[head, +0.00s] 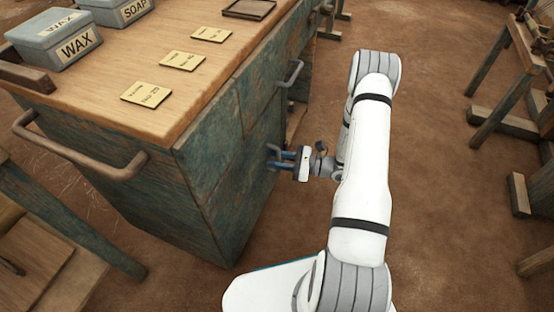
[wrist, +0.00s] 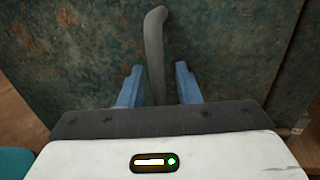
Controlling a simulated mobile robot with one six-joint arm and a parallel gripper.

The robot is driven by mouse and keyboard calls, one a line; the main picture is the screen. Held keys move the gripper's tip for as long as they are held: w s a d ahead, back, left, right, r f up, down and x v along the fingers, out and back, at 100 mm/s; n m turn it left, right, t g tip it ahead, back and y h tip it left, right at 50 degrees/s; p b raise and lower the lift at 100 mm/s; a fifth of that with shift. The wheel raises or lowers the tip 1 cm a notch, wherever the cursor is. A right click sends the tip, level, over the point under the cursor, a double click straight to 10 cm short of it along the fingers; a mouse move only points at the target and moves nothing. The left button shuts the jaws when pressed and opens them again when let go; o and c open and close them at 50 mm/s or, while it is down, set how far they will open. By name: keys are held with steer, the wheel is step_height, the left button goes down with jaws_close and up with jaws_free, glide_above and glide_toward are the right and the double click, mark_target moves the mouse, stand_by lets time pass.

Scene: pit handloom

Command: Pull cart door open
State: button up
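The cart (head: 215,150) has weathered green-blue sides and a pale wooden top. In the wrist view, the grey upright door handle (wrist: 154,45) stands between the two blue fingers of my gripper (wrist: 159,87). The fingers are apart, with a visible gap on the right of the handle; the left finger is very close to it, and I cannot tell if they touch. The handle is mostly hidden by the fingers in the head view. A brown gap (head: 297,118) shows beyond the panel's far edge.
Another grey handle (head: 290,73) sits higher on the same side. A curved push bar (head: 85,160) juts from the cart's near end. Tins and cards (head: 183,61) lie on top. Wooden frames (head: 510,80) stand at right; the brown floor (head: 440,200) between is clear.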

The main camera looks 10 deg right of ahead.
jaws_close()
stand_by(0.3)
